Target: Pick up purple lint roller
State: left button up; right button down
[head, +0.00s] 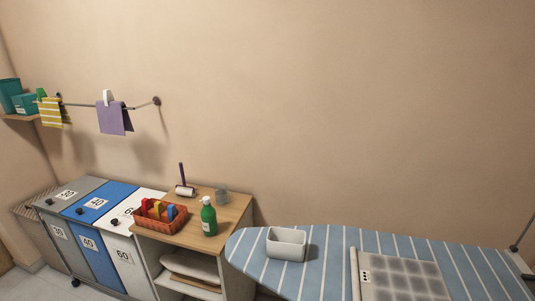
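The purple lint roller (184,184) stands on the wooden top of a small cabinet (234,210), near the wall. Its dark purple handle points up, and its white roll lies at the bottom. Neither of my grippers shows in the head view.
A striped ironing board (330,262) with a white bin (286,243) is at right. Laundry hampers (98,204) stand at left.

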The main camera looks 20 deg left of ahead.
aim_at(182, 192)
jog(key=u, duration=2.2)
jog(key=i, duration=1.8)
jog(key=z, duration=2.75)
